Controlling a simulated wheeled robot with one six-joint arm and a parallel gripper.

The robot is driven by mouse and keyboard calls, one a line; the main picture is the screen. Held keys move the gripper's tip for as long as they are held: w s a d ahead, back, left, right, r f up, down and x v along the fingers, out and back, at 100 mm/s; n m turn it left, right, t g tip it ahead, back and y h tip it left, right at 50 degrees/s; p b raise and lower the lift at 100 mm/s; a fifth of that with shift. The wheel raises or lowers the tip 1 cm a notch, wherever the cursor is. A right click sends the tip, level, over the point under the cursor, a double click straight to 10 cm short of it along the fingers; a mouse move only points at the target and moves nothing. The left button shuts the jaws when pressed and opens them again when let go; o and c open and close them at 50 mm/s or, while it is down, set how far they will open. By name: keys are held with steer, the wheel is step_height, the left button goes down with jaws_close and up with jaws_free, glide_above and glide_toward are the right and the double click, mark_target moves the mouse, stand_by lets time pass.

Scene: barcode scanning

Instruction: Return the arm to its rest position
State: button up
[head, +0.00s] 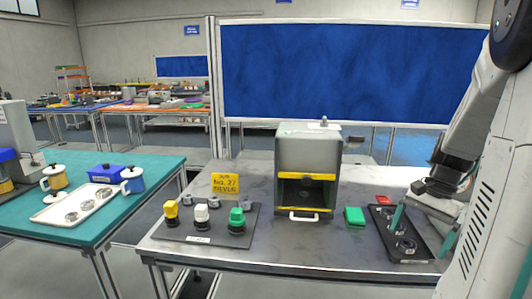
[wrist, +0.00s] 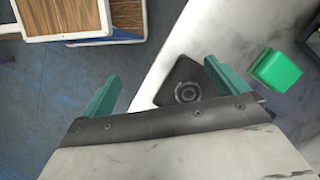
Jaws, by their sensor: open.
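My gripper (head: 424,221) is at the right of the head view, at the lower end of my arm. Its two green fingers stand wide apart with nothing between them. It hangs over the right end of the grey table (head: 270,255), close to a black tray (head: 416,258) of round metal parts. In the wrist view my gripper (wrist: 160,85) is also open. A corner of the black tray (wrist: 180,70) with one round part shows past the fingers. How high the fingers are above the tray is hard to tell.
A grey machine with yellow edges (head: 308,150) stands mid-table. A green block (head: 354,217) and a red block (head: 384,200) lie near the black tray. At left are a yellow sign (head: 225,184) and a dark tray (head: 215,240) with yellow, white and green-topped items.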

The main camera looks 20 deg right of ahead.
steer(key=s+a+r+n+h, duration=0.1)
steer(key=a+r+n, duration=0.3)
steer(key=a, duration=1)
steer(key=s+a+r+n+t+h, duration=0.1)
steer(key=s+a+r+n, duration=0.3)
steer(key=a+n, duration=0.7)
steer(key=a+h, duration=0.1)
steer(key=a, duration=0.2)
steer(key=shift+s+a+n, duration=0.15)
steer(key=shift+a+n, duration=0.15)
